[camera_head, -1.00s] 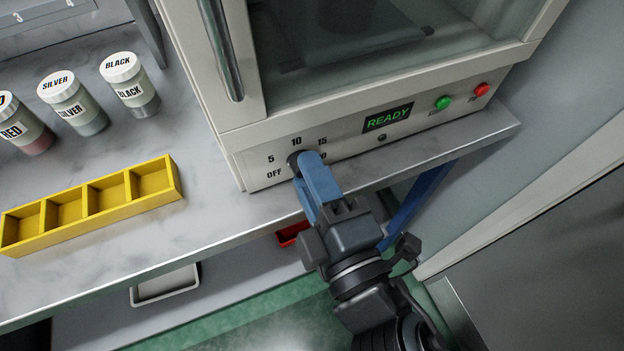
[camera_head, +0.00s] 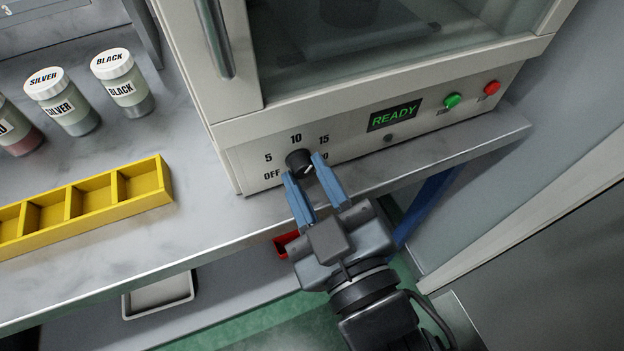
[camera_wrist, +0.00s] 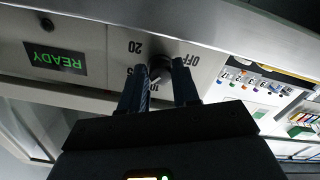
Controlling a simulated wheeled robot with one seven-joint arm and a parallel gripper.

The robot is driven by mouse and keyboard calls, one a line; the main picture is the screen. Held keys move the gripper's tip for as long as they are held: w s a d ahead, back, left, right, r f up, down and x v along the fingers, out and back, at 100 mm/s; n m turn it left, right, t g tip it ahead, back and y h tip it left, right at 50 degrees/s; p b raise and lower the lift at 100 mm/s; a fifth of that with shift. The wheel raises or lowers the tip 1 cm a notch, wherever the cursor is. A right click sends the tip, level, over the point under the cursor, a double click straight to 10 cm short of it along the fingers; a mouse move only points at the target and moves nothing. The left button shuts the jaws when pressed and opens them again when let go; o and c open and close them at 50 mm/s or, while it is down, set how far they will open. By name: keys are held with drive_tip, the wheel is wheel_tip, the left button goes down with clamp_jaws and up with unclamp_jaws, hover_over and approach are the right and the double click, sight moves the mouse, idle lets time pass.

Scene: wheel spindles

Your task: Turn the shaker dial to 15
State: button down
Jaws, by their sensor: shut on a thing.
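The shaker dial (camera_head: 298,159) is a small black knob on the front panel of the white shaker (camera_head: 222,148). Its printed marks are OFF, 5, 10, 15 and a partly covered 20. A light line shows at the knob's lower right, but I cannot tell its exact setting. My gripper (camera_head: 303,167) has its blue fingers on either side of the dial, lower left and right, and is shut on it. In the wrist view the dial (camera_wrist: 159,66) sits between the dark fingertips, with OFF and 20 visible upside down.
A green READY display (camera_head: 394,114), a green button (camera_head: 452,101) and a red button (camera_head: 492,88) lie to the dial's right. A yellow divided tray (camera_head: 92,214) and labelled jars (camera_head: 124,95) stand on the bench at left. The bench's front edge runs below the shaker.

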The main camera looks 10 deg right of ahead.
drive_tip(key=shift+f+m, duration=0.1)
drive_tip(key=shift+m, duration=2.2)
drive_tip(key=shift+a, duration=0.1)
drive_tip(key=c, duration=0.8)
unclamp_jaws()
drive_tip(key=shift+c, duration=0.2)
drive_tip(key=shift+s, duration=0.1)
drive_tip(key=v, duration=0.7)
drive_tip(key=shift+s+b, duration=0.35)
drive_tip(key=shift+b, duration=0.1)
